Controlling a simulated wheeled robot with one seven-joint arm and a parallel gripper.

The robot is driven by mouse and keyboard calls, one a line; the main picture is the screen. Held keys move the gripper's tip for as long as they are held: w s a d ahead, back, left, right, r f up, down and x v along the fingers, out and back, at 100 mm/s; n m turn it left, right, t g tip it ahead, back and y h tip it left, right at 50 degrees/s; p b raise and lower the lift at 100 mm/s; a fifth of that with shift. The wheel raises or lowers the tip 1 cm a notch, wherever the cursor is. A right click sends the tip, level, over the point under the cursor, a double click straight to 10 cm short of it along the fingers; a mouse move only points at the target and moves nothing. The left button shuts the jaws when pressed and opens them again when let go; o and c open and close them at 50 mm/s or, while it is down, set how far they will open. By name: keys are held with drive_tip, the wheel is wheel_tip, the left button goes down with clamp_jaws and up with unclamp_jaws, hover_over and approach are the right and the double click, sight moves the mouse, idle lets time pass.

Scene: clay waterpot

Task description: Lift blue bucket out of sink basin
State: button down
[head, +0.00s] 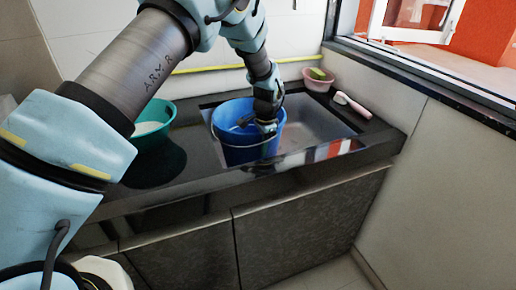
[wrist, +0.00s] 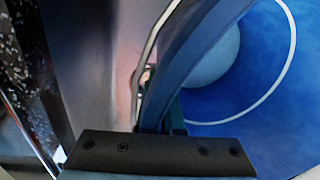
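The blue bucket (head: 240,153) stands in the left part of the sink basin (head: 304,118) in the head view, its lower part hidden by the counter edge. Its wire handle hangs down across its front. My gripper (head: 268,128) reaches down from above to the bucket's right rim. In the wrist view the bucket's blue inside (wrist: 255,85) fills the right, with a pale round patch and a white curved line. The rim runs down between the close-set fingers of my gripper (wrist: 160,112), which looks shut on it. The wire handle passes just left of the rim.
A green basin (head: 158,115) with something white in it sits on the dark counter (head: 190,168) left of the sink. A pink bowl (head: 318,82) with a green item and a pink-handled brush (head: 354,106) lie behind and right. A wall and window ledge close the right side.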

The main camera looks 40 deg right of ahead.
wheel_tip(320, 180, up, 39)
drive_tip(key=p, duration=1.4)
drive_tip(key=shift+r, duration=0.15)
idle(0.8)
idle(0.5)
